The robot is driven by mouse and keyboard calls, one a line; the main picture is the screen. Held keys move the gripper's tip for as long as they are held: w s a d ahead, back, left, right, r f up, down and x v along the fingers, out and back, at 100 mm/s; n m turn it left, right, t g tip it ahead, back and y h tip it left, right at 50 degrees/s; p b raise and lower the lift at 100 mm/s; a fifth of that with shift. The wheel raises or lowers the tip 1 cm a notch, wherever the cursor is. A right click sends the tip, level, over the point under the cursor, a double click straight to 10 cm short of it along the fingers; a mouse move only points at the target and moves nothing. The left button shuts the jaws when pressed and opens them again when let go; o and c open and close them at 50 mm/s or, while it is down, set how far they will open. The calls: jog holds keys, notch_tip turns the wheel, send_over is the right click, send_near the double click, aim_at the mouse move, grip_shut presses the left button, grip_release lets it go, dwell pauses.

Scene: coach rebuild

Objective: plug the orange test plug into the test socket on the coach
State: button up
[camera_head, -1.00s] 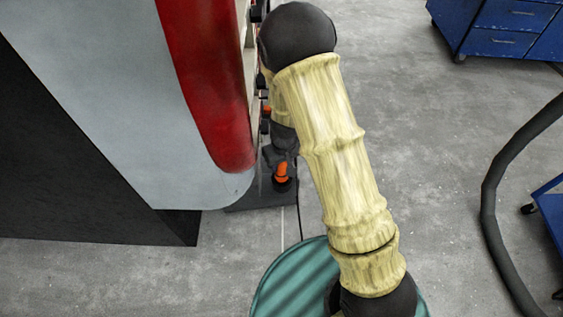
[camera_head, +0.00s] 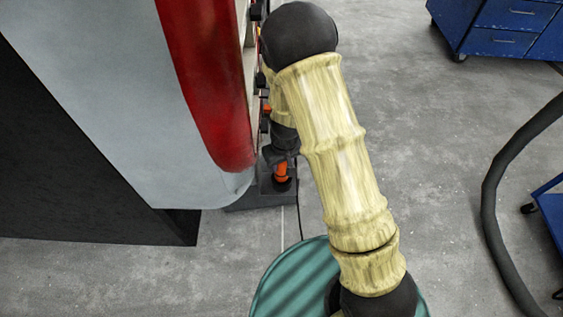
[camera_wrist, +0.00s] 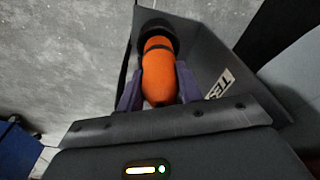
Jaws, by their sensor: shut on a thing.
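The orange test plug (camera_wrist: 159,75) sits between the two fingers of my gripper (camera_wrist: 158,82) in the wrist view, with its black end (camera_wrist: 158,27) pointing away from the palm. In the head view the plug (camera_head: 281,172) hangs just below my gripper (camera_head: 281,153), close to the coach's corner, roughly upright. My gripper is shut on it. The coach (camera_head: 95,70) fills the left, with a red band. A grey open-sided box (camera_wrist: 215,55) with a partly hidden label starting "TE" lies around and behind the plug. I cannot make out the test socket in either view.
A thin dark cable (camera_head: 299,222) runs down from near the plug to the floor. Blue drawers (camera_head: 505,30) stand at the top right, and a thick dark hose (camera_head: 490,200) curves along the right. Grey floor between is clear.

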aim_at(282, 169)
jog(key=shift+f+b, duration=1.3)
jog(key=shift+f, duration=0.55)
dwell(3.1)
jog(key=o, duration=0.9)
jog(key=shift+c, duration=0.2)
jog(key=shift+r, duration=0.1)
jog(key=shift+s+d+r+p, duration=0.1)
jog(key=shift+s+r+p, duration=0.1)
jog(key=shift+r+p, duration=1.5)
jog(key=shift+s+d+r+p, duration=0.1)
jog(key=shift+s+r+p, duration=0.15)
jog(key=shift+r+p, duration=1.4)
jog(key=shift+s+d+r+p, duration=0.1)
jog(key=shift+s+r+p, duration=0.1)
jog(key=shift+r+p, duration=1.5)
jog(key=shift+r+b, duration=0.4)
jog(key=shift+r, duration=0.05)
